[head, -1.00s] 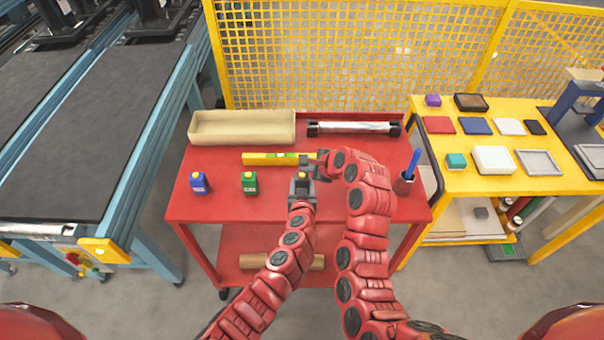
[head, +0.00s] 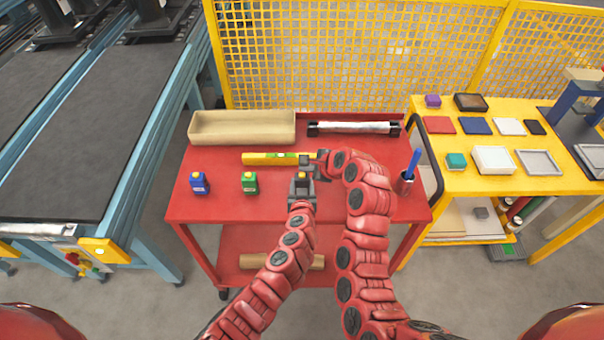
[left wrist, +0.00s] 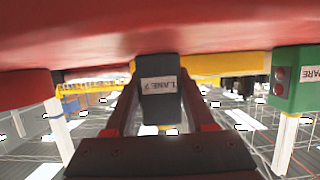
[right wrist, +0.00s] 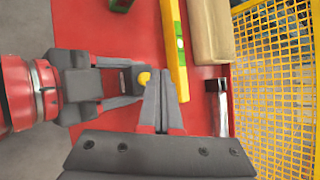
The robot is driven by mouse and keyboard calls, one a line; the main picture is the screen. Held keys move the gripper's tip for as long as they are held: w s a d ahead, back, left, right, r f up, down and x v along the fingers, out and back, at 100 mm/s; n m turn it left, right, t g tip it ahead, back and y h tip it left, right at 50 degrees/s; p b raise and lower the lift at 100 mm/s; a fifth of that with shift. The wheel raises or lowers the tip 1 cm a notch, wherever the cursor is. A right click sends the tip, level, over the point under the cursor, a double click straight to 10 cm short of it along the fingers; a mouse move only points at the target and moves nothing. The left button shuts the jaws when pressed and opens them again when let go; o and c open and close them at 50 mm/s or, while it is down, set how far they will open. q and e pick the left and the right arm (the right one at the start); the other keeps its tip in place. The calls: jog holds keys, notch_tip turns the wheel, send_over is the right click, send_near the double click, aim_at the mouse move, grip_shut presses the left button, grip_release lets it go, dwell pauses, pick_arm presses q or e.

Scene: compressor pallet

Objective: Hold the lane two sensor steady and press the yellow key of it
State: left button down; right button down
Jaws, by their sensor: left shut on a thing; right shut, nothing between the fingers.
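My left gripper (head: 302,184) is shut around the sensor's sides over the red cart. My right gripper (right wrist: 164,80) is shut and empty, its fingertips just right of the key in the right wrist view. I cannot tell whether they touch the sensor. In the head view the right gripper (head: 308,162) is just behind the sensor.
A blue sensor (head: 199,184) and a green sensor (head: 249,183) stand left on the red cart (head: 222,210). A yellow level (head: 262,159) lies behind the grippers, with a beige tray (head: 243,141) further back.

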aim_at(305, 178)
jog(key=shift+f, duration=0.15)
jog(key=shift+f, duration=0.25)
jog(key=shift+f, duration=0.45)
dwell(1.6)
jog(key=shift+r, duration=0.15)
dwell(0.6)
jog(key=shift+r, duration=0.7)
jog(key=shift+r, duration=0.1)
notch_tip(305, 178, up, 5)
jog(key=shift+f, duration=0.1)
dwell(0.5)
